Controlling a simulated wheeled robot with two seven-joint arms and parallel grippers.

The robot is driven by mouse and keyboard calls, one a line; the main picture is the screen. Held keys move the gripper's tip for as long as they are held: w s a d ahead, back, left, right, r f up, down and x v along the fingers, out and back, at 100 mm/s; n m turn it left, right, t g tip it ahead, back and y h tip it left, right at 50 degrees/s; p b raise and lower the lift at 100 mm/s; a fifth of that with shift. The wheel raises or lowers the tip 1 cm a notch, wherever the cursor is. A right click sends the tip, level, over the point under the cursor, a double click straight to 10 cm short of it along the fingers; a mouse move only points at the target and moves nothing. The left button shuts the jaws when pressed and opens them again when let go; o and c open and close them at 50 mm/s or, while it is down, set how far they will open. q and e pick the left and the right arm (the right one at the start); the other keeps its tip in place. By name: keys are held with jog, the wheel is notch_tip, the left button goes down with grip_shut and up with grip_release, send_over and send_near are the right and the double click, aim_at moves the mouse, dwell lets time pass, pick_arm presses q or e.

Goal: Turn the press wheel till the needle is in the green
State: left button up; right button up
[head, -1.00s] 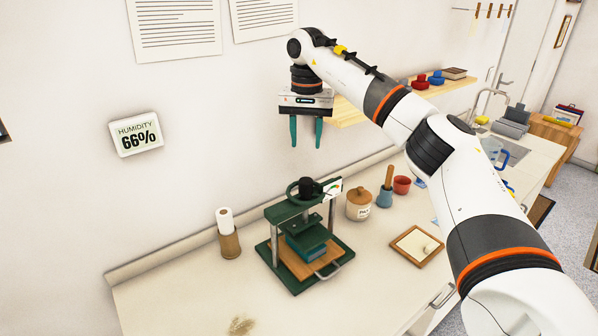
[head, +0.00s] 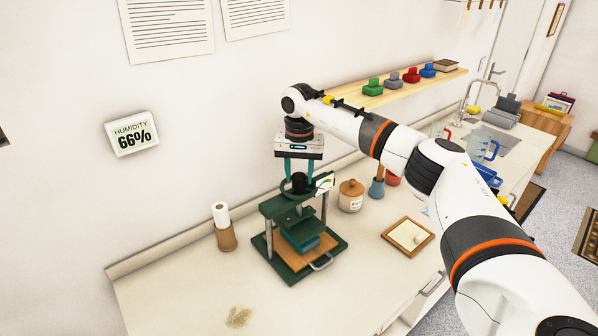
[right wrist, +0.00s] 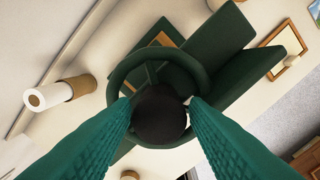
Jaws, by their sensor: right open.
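The green press (head: 302,240) stands on the counter. Its green wheel (right wrist: 118,78) with a dark round hub (right wrist: 160,113) is on top. My right gripper (head: 299,180) is above the press, pointing down. Its two teal fingers are open, one on each side of the hub, as the right wrist view shows (right wrist: 160,101). I cannot tell whether the fingers touch the hub. The small white gauge (head: 325,184) is beside the wheel, partly covered by the gripper; its needle is too small to read. My left gripper is not in view.
A wooden-lidded jar (head: 351,196), a blue mortar (head: 377,188) and a framed tray (head: 408,238) stand right of the press. A paper roll in a holder (head: 224,228) stands left. A shelf (head: 395,92) with coloured blocks is on the wall behind.

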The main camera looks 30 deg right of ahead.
jog(key=c, duration=0.7)
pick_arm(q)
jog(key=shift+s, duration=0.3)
